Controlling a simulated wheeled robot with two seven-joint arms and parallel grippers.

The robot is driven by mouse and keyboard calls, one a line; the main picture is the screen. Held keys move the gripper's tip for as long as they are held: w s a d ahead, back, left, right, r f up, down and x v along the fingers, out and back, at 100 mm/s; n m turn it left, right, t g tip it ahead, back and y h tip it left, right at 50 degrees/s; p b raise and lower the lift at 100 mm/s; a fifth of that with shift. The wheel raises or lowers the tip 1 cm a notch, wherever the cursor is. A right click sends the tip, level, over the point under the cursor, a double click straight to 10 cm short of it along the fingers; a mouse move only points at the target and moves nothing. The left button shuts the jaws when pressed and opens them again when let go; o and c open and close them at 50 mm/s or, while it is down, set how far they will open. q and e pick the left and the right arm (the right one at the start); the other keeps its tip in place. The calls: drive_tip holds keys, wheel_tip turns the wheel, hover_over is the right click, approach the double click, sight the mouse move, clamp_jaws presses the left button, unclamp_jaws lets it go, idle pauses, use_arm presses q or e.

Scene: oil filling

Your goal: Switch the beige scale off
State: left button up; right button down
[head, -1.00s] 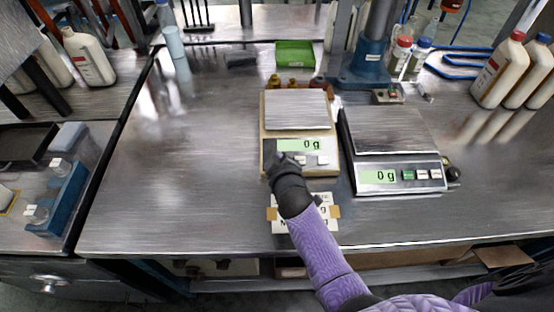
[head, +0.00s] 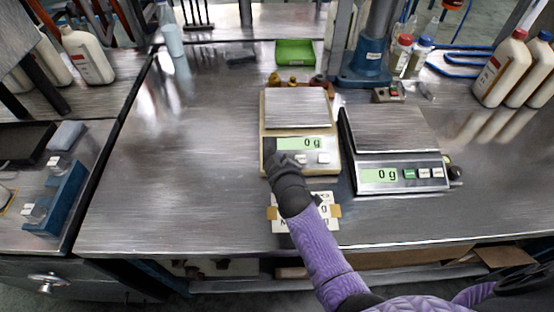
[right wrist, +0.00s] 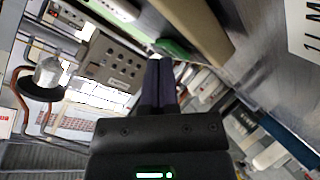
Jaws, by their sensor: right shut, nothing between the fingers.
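The beige scale (head: 264,130) stands in the middle of the steel table in the head view, its metal plate empty. My right gripper (head: 281,158) is shut and empty at the left of this panel. Contact with a button cannot be told. Its closed dark fingers (right wrist: 158,85) also show in the right wrist view. My left gripper is not in view.
A grey scale (head: 402,180), also reading 0 g, stands close on the right. A label card (head: 291,226) lies in front of the beige scale. A green tray (head: 295,52) and small weights are behind it. The table's left part is clear.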

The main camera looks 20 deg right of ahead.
drive_tip(key=shift+w+f, duration=0.1)
drive_tip(key=shift+f, duration=0.15)
idle(0.5)
drive_tip(key=shift+s+r+p, duration=0.25)
drive_tip(key=shift+r+p, duration=0.35)
drive_tip(key=shift+r, duration=0.15)
drive_tip(key=r+p, duration=0.1)
drive_tip(key=p, duration=0.1)
drive_tip(key=s+r+p, duration=0.1)
drive_tip(key=r+p, duration=0.1)
drive_tip(key=s+r+p, duration=0.1)
drive_tip(key=r+p, duration=0.1)
drive_tip(key=shift+a+r, duration=0.25)
drive_tip(key=shift+a, duration=0.05)
